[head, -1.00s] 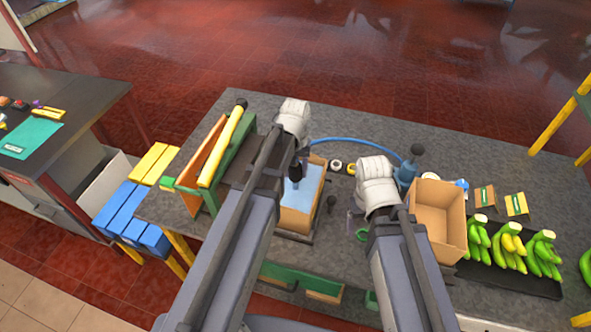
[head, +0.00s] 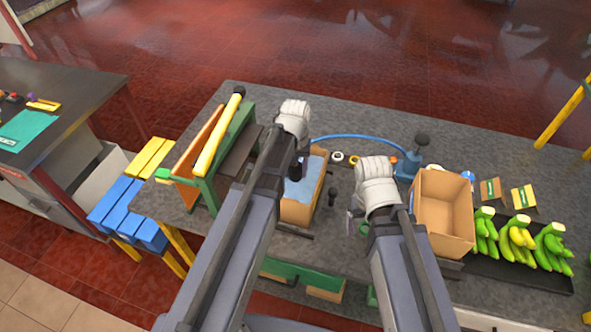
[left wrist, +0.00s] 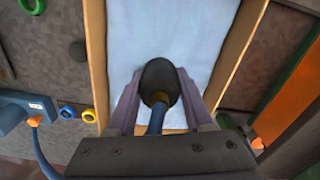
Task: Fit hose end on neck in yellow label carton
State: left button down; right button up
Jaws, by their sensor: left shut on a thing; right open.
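In the head view, the dark hose end (head: 296,171) shows over the bag beside my left arm. The neck is hidden, and I cannot tell whether the hose end touches it. No yellow label shows on this carton. My right gripper (head: 356,215) is open and empty, right of the carton.
The hose arches to a blue pump (head: 408,166) at the back. An empty open carton (head: 442,212) and bananas (head: 517,240) stand at right, near brown and yellow label cards (head: 523,198). A green rack (head: 228,150) stands left. A dark upright knob (head: 332,196) stands between my arms.

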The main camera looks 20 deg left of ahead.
pick_arm(q)
jog(key=shift+f+b, duration=0.65)
dwell(0.6)
grip_release()
dwell(0.6)
jog(key=shift+r+p, duration=0.3)
jog(key=shift+r+p, duration=1.2)
jog(key=shift+r, duration=0.1)
dwell(0.3)
notch_tip(320, 180, up, 9)
jog(key=p, duration=0.8)
jog(key=shift+f+p, duration=0.2)
jog(key=shift+p, duration=0.2)
jog(key=shift+f, duration=0.1)
